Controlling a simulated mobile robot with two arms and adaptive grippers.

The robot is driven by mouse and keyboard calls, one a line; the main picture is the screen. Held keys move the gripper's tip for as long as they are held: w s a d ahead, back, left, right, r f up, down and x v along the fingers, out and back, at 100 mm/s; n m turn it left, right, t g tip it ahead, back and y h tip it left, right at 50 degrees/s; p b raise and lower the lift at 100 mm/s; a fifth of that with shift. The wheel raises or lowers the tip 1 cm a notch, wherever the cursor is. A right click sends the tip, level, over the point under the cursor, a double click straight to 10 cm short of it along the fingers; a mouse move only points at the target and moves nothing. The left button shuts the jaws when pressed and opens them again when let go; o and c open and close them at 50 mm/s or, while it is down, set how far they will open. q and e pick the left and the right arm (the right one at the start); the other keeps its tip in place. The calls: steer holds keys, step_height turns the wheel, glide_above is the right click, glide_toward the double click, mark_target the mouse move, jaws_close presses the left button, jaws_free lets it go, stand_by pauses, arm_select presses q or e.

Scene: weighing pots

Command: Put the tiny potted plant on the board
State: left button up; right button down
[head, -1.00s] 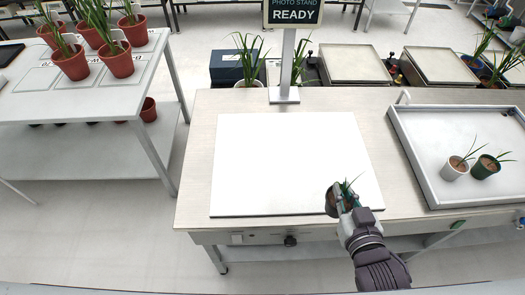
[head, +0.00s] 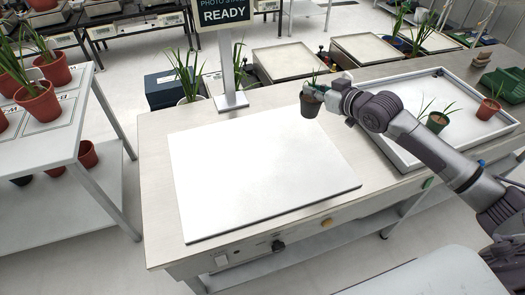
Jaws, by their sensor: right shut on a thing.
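The tiny potted plant (head: 309,106) is a small dark brown pot with thin green leaves. My right gripper (head: 314,94) is shut on it at its upper part and holds it upright. It appears near the back right edge of the board (head: 250,180), a flat white panel on the bench. I cannot tell its exact height over the surface. The board is bare. My fingers and wrist hide part of the plant's right side. My left gripper is not in view.
The sign stand (head: 230,80) rises behind the board. A side table (head: 80,125) with terracotta pots stands left.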

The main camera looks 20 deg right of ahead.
steer(key=shift+s+a+f+p, duration=0.2)
steer(key=shift+s+a+f, duration=0.15)
steer(key=shift+a+f, duration=1.45)
steer(key=shift+s+a+f+p, duration=0.2)
steer(key=shift+s+a+f, duration=0.2)
steer(key=shift+a+f, duration=1.4)
steer(key=shift+s+a+f+p, duration=0.2)
steer(key=shift+s+a+f, duration=0.15)
steer(key=shift+a+f, duration=1.45)
steer(key=c, duration=1.2)
jaws_free()
steer(key=shift+c, duration=0.2)
steer(key=v, duration=1.2)
steer(key=shift+s, duration=0.15)
